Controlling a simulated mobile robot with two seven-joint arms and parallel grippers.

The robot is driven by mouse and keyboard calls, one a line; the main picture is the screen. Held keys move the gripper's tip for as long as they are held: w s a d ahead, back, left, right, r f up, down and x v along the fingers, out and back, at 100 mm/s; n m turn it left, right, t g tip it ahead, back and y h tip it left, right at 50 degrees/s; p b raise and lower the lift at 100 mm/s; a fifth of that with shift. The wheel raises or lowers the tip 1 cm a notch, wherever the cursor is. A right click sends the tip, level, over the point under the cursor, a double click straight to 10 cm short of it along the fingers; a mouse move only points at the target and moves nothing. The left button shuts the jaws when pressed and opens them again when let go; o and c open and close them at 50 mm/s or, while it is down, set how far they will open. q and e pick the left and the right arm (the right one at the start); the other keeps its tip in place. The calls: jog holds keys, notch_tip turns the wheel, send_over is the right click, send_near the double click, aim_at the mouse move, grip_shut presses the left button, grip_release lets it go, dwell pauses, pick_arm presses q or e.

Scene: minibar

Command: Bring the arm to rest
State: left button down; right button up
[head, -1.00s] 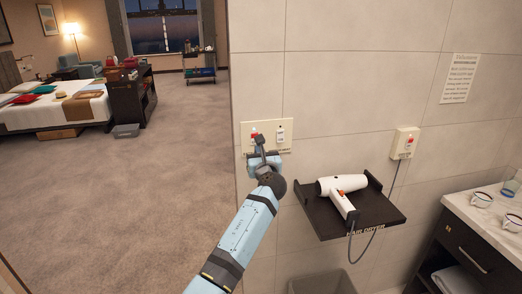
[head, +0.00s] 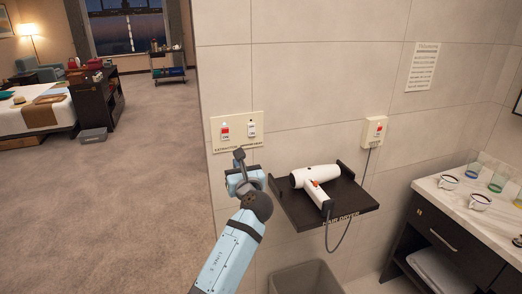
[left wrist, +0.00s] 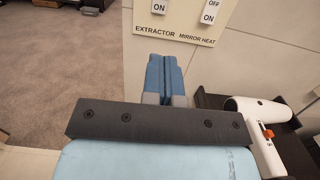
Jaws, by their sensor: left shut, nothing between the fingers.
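My left arm comes in from the bottom in the head view. Its left gripper (head: 239,154) is in front of the tiled wall, just below the cream switch panel (head: 238,144). In the left wrist view its blue fingers (left wrist: 164,66) are together, with nothing between them. The panel carries an extractor switch (head: 225,131) with a red part and a white mirror heat switch (head: 251,128). The extractor switch also shows in the wrist view (left wrist: 159,8), cut by the top edge, with "ON" legible. My right gripper is not in view.
A dark shelf (head: 345,202) with a white hair dryer (head: 316,176) juts from the wall right of the gripper. A counter (head: 460,196) with cups and glasses stands at the right. A bin (head: 305,278) is below. Open carpet lies left.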

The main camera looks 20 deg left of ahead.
pick_arm(q)
jog(key=s+d+f+n+g+h, duration=0.1)
jog(key=s+f+n+h, duration=0.3)
jog(key=s+f, duration=0.5)
jog(key=s+f+n+g+h, duration=0.1)
jog(key=s+f+n+h, duration=0.3)
jog(key=f, duration=0.9)
jog(key=s+d+f+n+g+h+p, duration=0.1)
jog(key=s+f+n+h, duration=0.2)
jog(key=s+n, duration=0.6)
jog(key=s+d+f+n+g+h, duration=0.1)
jog(key=s+f+n, duration=0.6)
jog(key=s, duration=1)
jog(key=shift+d+n+g+h+p, duration=0.4)
jog(key=shift+d+n+h, duration=0.25)
jog(key=shift+n+h, duration=0.3)
jog(key=shift+s, duration=0.1)
